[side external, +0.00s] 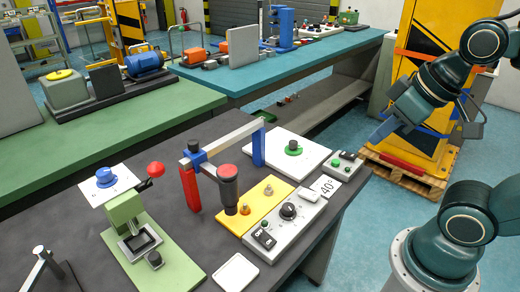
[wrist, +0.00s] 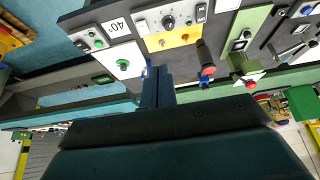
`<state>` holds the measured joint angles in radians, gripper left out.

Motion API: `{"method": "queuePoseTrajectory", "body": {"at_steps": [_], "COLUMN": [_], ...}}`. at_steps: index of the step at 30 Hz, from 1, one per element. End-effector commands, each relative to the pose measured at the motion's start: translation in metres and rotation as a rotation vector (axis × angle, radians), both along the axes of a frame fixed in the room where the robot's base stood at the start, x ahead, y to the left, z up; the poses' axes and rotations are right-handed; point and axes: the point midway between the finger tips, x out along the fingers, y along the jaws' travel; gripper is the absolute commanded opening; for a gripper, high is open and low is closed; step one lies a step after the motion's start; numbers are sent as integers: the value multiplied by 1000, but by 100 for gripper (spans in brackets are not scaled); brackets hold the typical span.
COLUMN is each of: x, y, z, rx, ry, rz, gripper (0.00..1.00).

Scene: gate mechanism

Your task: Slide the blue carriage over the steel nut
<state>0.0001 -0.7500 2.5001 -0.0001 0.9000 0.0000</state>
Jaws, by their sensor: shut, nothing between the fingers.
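The blue carriage (side external: 194,146) is a small block near the left end of a grey raised rail (side external: 230,138), close to the red post (side external: 190,187). A blue post (side external: 258,148) supports the rail's far end. A blue piece that seems to be the carriage shows in the wrist view (wrist: 204,84). Below the rail lies a yellow plate (side external: 262,213) with two small brass-coloured fittings. I cannot pick out the steel nut for certain. My gripper (side external: 382,132) is shut and empty, well right of the rail and apart from it. Its fingers (wrist: 157,76) hide part of the rail in the wrist view.
A dark cylinder with a reddish top (side external: 228,187) stands beside the rail. A green press with a red ball lever (side external: 155,170) is to the left. A grey control box (side external: 287,213) and a white plate with a green button (side external: 294,150) are to the right.

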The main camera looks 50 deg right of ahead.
Motion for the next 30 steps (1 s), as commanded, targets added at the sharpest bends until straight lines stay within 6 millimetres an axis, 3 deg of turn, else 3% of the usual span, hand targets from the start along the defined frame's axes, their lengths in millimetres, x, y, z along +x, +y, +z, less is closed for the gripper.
{"method": "queuePoseTrajectory", "body": {"at_steps": [6, 14, 20, 30], "x": [0, 6, 28, 96], "y": [0, 1, 4, 16], "z": [0, 6, 27, 73], "rx": [0, 5, 22, 65], "ry": [0, 7, 37, 118], "rz": [0, -5, -26, -92], "gripper": [0, 49, 49, 49]}}
